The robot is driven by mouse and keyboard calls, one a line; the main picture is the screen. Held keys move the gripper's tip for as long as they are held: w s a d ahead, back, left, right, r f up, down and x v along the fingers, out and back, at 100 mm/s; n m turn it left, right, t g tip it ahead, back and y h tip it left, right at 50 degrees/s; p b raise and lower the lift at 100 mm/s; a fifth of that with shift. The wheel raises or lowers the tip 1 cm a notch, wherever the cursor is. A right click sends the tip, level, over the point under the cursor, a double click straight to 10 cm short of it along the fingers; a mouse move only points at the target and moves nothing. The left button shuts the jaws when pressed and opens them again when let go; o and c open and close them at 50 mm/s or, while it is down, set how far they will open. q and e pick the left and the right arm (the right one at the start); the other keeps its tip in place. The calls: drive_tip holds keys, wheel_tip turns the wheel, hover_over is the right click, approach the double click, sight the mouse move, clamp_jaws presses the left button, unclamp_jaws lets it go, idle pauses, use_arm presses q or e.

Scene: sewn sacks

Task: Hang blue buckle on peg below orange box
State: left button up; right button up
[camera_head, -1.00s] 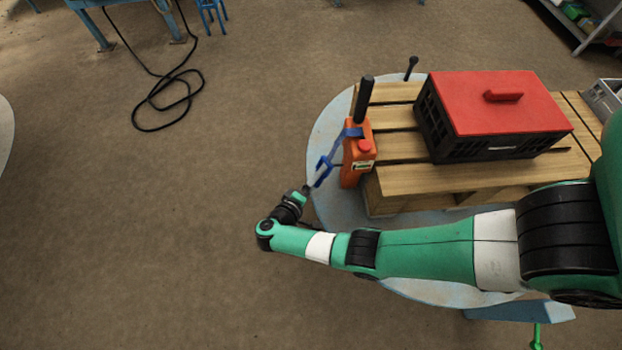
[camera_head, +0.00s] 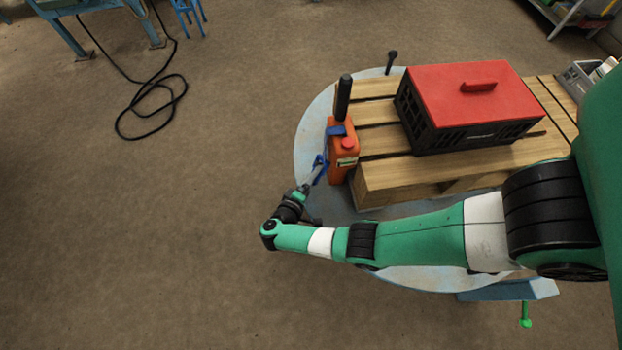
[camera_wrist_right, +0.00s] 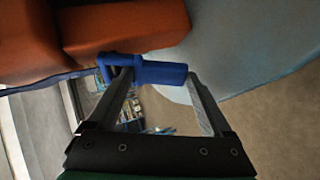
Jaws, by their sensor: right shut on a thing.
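The orange box (camera_head: 344,152) stands upright at the near left corner of the wooden pallet and fills the upper left of the right wrist view (camera_wrist_right: 110,28). A blue strap (camera_head: 336,130) runs around its upper part. The blue buckle (camera_head: 319,166) hangs off its left side. My right gripper (camera_head: 310,184) reaches up from below and is shut on the blue buckle, which lies between the fingers in the right wrist view (camera_wrist_right: 160,72). A black post (camera_head: 343,97) rises just behind the box. I cannot make out a peg below the box. My left gripper is not in view.
A black crate with a red lid (camera_head: 475,92) sits on the wooden pallet (camera_head: 380,115). The pallet rests on a round pale-blue table (camera_head: 312,115). A second black post (camera_head: 391,62) stands at its back. Open floor lies left; a black cable (camera_head: 150,108) is there.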

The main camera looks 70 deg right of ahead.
drive_tip(key=o, duration=1.4)
drive_tip(key=shift+s, duration=0.1)
drive_tip(key=p+v, duration=0.2)
drive_tip(key=v, duration=0.9)
drive_tip(key=shift+a+p, duration=0.3)
